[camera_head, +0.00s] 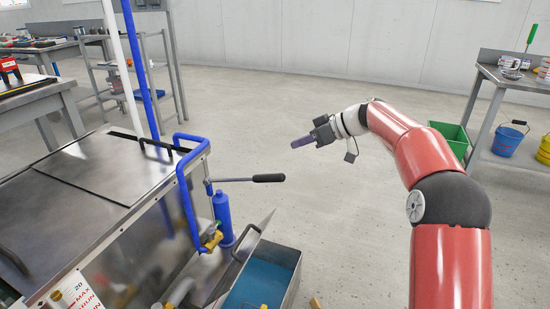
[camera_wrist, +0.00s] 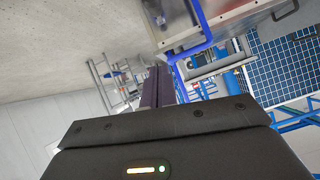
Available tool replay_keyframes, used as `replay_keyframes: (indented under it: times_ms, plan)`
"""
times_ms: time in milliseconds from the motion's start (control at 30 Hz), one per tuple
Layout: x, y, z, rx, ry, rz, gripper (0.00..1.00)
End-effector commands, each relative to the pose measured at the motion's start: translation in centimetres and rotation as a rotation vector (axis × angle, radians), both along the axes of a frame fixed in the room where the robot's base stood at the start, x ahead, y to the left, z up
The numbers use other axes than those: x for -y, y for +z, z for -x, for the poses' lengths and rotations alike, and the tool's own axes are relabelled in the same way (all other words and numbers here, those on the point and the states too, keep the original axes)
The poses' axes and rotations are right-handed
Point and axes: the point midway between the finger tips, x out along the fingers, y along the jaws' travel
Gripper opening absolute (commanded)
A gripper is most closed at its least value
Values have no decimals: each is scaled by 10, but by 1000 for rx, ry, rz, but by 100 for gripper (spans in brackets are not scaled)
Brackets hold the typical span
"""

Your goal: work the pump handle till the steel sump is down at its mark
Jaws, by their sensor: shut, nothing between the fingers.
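The pump handle is a dark grip on a short steel lever (camera_head: 255,179), sticking out to the right of a blue pump cylinder (camera_head: 223,215) in the head view.
An open metal bin with blue inside (camera_head: 262,280) stands below the pump, with a tilted lid beside it. A blue bucket (camera_head: 508,140) and green crate (camera_head: 452,138) are on the right by a bench. Open grey floor lies between.

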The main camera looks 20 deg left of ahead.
Motion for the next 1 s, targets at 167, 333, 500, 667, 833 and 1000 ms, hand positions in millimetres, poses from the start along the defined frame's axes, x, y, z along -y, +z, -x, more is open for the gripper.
replay_keyframes:
  times_ms: [167, 333, 500, 667, 833, 1000]
  plan:
    - [0, 0, 0, 0, 1, -1, 0]
    - [-1, -1, 0, 0, 0, 0, 0]
    - [-15, -9, 0, -3, 2, 0, 0]
    - [-42, -25, 0, -4, 4, 1, 0]
    - [-73, -44, -1, -3, 2, 1, 0]
    - [-81, -68, 1, -4, -2, 3, 0]
